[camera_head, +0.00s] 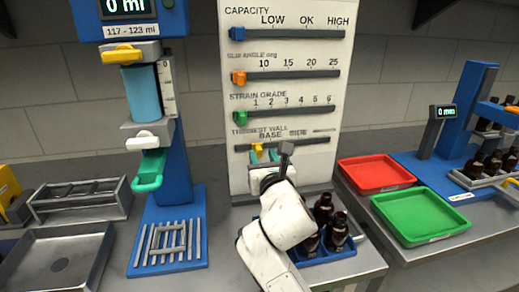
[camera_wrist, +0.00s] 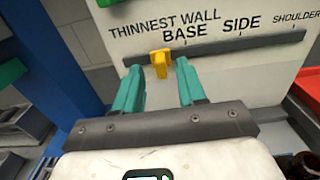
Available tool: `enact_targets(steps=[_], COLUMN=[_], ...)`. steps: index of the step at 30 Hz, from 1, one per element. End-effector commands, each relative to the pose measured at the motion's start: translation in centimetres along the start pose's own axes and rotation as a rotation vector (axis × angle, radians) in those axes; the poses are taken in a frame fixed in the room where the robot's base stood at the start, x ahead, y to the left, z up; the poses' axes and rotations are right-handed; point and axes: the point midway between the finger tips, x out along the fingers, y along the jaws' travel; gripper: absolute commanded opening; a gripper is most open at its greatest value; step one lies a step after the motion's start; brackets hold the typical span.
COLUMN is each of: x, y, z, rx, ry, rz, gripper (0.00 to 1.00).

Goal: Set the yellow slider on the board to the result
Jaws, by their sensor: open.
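The white board (camera_head: 285,100) stands upright behind my arm, with several slider tracks. The yellow slider (camera_head: 257,150) is on the lowest track, labelled thinnest wall, at the left end, left of the BASE mark. In the wrist view the yellow slider (camera_wrist: 160,62) sits just beyond and between the fingertips. My gripper (camera_wrist: 160,72) has teal fingers spread apart, with a gap on each side of the slider. In the head view my gripper (camera_head: 265,156) is in front of the slider, partly hidden by its own wrist.
Blue (camera_head: 237,33), orange (camera_head: 238,77) and green (camera_head: 240,117) sliders sit at the left of upper tracks. A blue gauge (camera_head: 170,110) stands left. Brown bottles (camera_head: 323,208) stand beside my arm. Red (camera_head: 375,173) and green (camera_head: 420,213) trays lie right.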

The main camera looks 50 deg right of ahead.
Motion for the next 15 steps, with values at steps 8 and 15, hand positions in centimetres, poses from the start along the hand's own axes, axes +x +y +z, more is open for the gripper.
enact_targets(steps=[8,15], x=[4.1,5.1], y=[0.0,0.0], z=[0.0,0.0], rx=[-0.002,0.000], ry=[-0.001,0.000], rz=[0.000,0.000], gripper=[0.40,0.40])
